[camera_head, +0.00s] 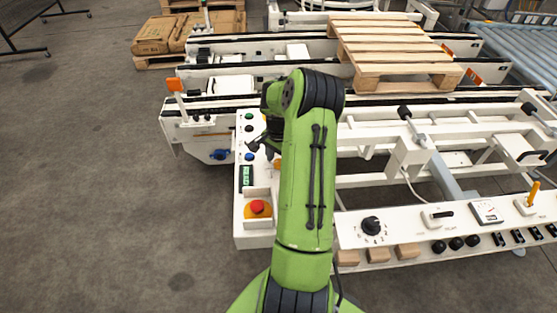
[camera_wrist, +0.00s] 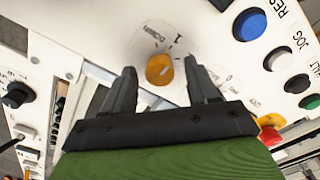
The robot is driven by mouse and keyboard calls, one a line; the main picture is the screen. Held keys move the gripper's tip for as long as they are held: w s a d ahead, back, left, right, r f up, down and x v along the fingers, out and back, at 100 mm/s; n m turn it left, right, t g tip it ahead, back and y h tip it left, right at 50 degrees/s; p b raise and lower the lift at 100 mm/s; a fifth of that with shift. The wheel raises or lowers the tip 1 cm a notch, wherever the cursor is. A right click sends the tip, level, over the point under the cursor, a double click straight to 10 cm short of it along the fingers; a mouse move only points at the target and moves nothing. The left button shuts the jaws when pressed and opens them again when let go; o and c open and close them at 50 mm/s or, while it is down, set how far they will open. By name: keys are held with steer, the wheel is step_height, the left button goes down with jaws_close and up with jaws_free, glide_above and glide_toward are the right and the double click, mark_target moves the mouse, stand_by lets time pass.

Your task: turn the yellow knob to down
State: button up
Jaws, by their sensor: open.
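The yellow knob (camera_wrist: 159,70) sits on a round pale plate on the white panel in the wrist view. Printed marks ring it, with a "DOWN" label beside it, upside down in the picture. My gripper (camera_wrist: 160,68) is open, one finger on each side of the knob, with visible gaps. I cannot tell how far above the panel the fingertips are. In the head view my gripper (camera_head: 262,142) is a dark shape over the panel, partly behind my green arm. A small yellow patch (camera_head: 277,163) beside the arm is probably the knob, mostly hidden.
A red emergency button (camera_head: 257,207) stands on a yellow base. A black dial (camera_head: 371,225) and several switches sit on the front panel. A wooden pallet (camera_head: 385,45) rests behind.

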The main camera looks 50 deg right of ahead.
steer(key=shift+c, duration=0.2)
steer(key=shift+r, duration=0.1)
steer(key=c, duration=1)
steer(key=shift+n, duration=0.3)
steer(key=n+p, duration=0.1)
steer(key=n, duration=0.2)
steer(key=shift+n, duration=0.3)
steer(key=n, duration=0.4)
steer(key=shift+n, duration=0.3)
steer(key=o, duration=1)
